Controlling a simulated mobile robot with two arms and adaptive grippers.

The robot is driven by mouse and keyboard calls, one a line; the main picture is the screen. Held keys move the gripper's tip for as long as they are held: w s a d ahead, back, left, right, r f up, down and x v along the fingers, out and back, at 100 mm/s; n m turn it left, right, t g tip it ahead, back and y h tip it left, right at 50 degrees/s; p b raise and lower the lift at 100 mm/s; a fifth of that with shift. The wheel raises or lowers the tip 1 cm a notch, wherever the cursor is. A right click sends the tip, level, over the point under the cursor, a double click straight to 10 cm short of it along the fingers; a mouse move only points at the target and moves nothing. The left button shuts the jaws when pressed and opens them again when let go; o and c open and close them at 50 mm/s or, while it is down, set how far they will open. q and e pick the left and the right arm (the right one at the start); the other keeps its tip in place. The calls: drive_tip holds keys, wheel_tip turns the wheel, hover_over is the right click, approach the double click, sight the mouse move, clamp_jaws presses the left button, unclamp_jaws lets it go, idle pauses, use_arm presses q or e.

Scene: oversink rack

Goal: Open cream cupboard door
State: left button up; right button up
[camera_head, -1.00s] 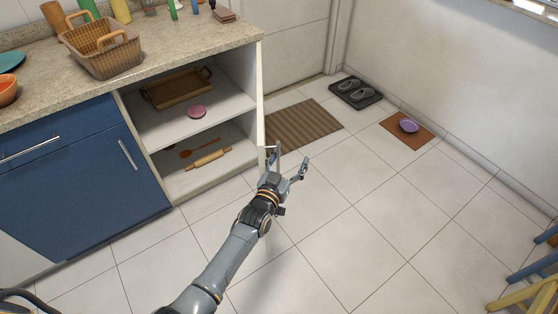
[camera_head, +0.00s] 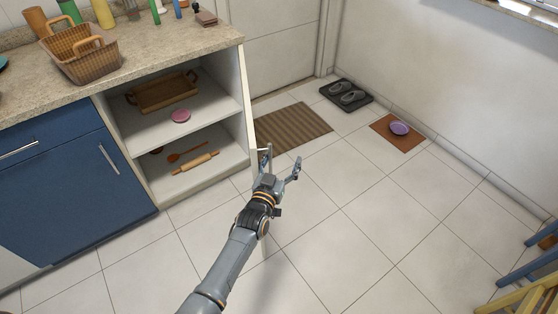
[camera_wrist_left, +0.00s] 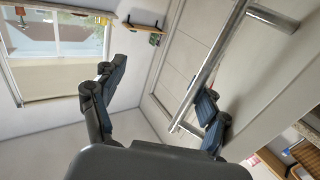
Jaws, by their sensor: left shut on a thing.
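The cream cupboard door (camera_head: 248,110) stands swung open at the right side of the open cupboard, seen nearly edge-on. In the left wrist view its pale panel (camera_wrist_left: 262,82) fills the right side, with a long metal bar handle (camera_wrist_left: 214,62). My left gripper (camera_head: 280,158) is at the door's lower outer edge, shut on the handle, though its fingers stand well apart. In the left wrist view (camera_wrist_left: 165,95) the handle lies against the right finger, and the left finger is clear of it. My right gripper is not in view.
The open cupboard shelves (camera_head: 205,103) hold a tray, a pink bowl (camera_head: 181,115) and a rolling pin (camera_head: 196,163). A blue cabinet (camera_head: 70,190) stands left. A striped mat (camera_head: 290,130) lies beyond the door. Tiled floor at centre right is clear; stools (camera_head: 530,275) stand far right.

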use_arm(q)
drive_tip(key=shift+w+d+r, duration=0.25)
drive_tip(key=shift+d+r, duration=0.05)
drive_tip(key=shift+r, duration=0.15)
drive_tip(key=shift+w+d+r, duration=0.25)
drive_tip(key=shift+r, duration=0.15)
drive_tip(key=shift+w+d, duration=0.1)
drive_tip(key=shift+w, duration=0.05)
drive_tip(key=shift+c, duration=0.3)
drive_tip(key=shift+w+d+f, duration=0.25)
drive_tip(key=shift+w+f, duration=0.25)
drive_tip(key=shift+w, duration=0.05)
clamp_jaws()
drive_tip(key=o, duration=0.6)
unclamp_jaws()
drive_tip(key=shift+f, duration=0.1)
drive_tip(key=shift+c, duration=1.2)
drive_tip(key=shift+s+a+f, duration=0.1)
drive_tip(key=shift+a+f, duration=0.05)
drive_tip(key=shift+a, duration=0.1)
